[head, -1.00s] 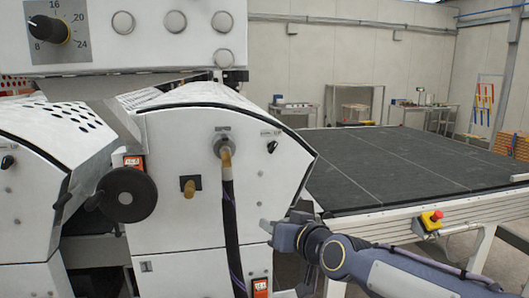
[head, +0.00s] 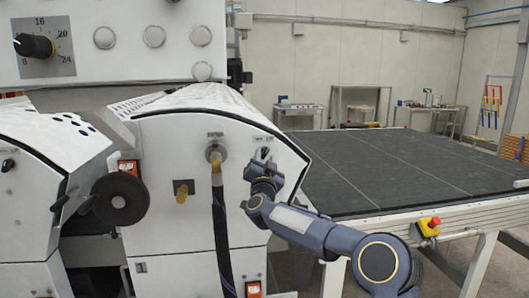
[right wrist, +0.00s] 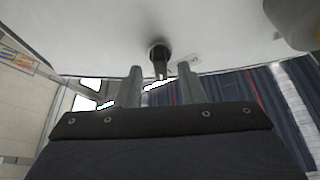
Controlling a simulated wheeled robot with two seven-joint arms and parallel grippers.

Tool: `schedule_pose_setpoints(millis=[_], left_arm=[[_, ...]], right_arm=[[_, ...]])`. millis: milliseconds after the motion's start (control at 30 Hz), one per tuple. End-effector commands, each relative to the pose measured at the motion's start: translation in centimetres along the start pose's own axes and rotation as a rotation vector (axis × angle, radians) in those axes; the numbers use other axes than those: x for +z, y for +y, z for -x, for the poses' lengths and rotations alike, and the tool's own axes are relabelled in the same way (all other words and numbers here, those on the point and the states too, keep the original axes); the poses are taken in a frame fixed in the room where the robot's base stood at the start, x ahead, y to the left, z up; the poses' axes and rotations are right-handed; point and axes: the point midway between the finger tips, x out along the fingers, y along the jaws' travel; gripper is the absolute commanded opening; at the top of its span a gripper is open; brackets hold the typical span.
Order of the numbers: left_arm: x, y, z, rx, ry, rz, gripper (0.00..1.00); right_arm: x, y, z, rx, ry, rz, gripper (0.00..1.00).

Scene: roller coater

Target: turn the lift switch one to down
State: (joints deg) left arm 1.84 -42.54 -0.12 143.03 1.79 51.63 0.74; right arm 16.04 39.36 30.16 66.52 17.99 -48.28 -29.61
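A small black switch (head: 265,153) sits on the upper right of the white machine end panel. My right gripper (head: 263,168) is right at it in the head view and partly hides it. In the right wrist view the black switch (right wrist: 158,50) stands out from the white panel. The two grey fingers of my right gripper (right wrist: 160,75) are apart, one to each side of the switch's lever, with gaps showing. Contact cannot be told. A similar black switch (head: 8,165) is on the left panel. My left gripper is out of view.
A dark hose (head: 222,240) hangs from a fitting left of my right gripper. A black handwheel (head: 120,199) and a brass knob (head: 182,191) are farther left. The dark conveyor table (head: 400,165) with a red emergency stop (head: 433,222) lies to the right.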

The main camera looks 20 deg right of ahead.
Motion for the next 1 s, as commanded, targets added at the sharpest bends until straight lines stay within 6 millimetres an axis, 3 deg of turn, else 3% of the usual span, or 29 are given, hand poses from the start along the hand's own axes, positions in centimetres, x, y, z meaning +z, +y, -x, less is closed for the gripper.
schedule_pose_setpoints(millis=[133, 433, 733, 1000], left_arm=[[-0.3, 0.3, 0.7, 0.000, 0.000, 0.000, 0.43], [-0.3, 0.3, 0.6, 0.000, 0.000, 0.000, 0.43], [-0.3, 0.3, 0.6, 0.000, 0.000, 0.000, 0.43], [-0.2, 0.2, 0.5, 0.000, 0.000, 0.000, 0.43]], right_arm=[[-0.1, -0.1, -1.4, 0.001, -0.001, -0.002, 0.35], [0.0, 0.0, -1.7, -0.001, -0.001, 0.000, 0.35], [0.0, 0.0, -1.7, -0.001, -0.001, 0.000, 0.00], [0.1, 0.0, -1.6, -0.007, -0.001, 0.012, 0.00]])
